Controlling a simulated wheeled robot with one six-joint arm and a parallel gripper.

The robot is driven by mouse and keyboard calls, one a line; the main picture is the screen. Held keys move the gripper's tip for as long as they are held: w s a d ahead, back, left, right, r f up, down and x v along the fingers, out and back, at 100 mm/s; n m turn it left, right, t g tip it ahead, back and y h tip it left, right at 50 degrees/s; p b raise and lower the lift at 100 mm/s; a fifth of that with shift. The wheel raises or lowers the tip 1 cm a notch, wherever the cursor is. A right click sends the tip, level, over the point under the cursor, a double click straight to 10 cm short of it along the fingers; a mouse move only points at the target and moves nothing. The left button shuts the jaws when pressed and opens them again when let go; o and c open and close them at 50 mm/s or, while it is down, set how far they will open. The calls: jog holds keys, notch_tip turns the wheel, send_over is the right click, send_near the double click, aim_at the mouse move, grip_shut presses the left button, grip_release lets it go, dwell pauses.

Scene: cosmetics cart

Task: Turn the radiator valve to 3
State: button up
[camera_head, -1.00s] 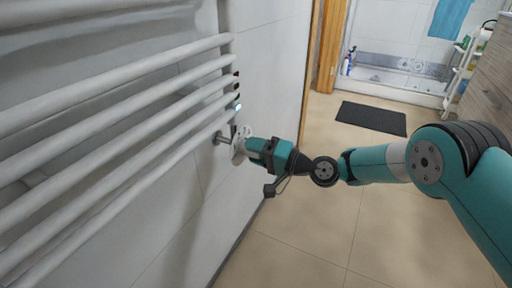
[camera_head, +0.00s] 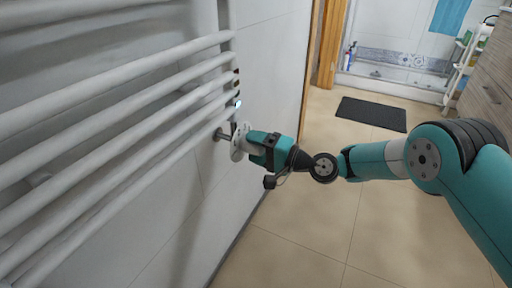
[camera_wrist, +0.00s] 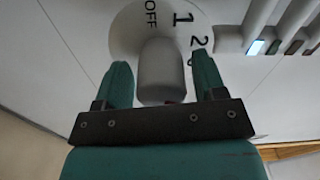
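The radiator valve shows in the wrist view as a round pale dial plate (camera_wrist: 128,32) with a light grey knob (camera_wrist: 162,72) standing out from it. The marks OFF, 1 and 2 can be read on the plate; no 3 can be read and I see no clear pointer on the knob. In the head view the white plate (camera_head: 237,141) sits at the radiator's lower right end. My gripper (camera_wrist: 162,68) is at the valve, with one green finger on each side of the knob. Narrow gaps show between fingers and knob, so it looks open around it.
White radiator bars (camera_head: 120,130) fill the left, close to my gripper. Small coloured lights (camera_head: 237,103) sit just above the valve. A dark mat (camera_head: 371,115) lies on the tiled floor by the shower. The floor below my arm is clear.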

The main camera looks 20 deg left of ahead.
jog(key=shift+o, duration=0.2)
jog(key=s+d+b, duration=0.1)
jog(key=d+b, duration=0.8)
jog(key=d, duration=0.8)
jog(key=shift+s+d, duration=0.2)
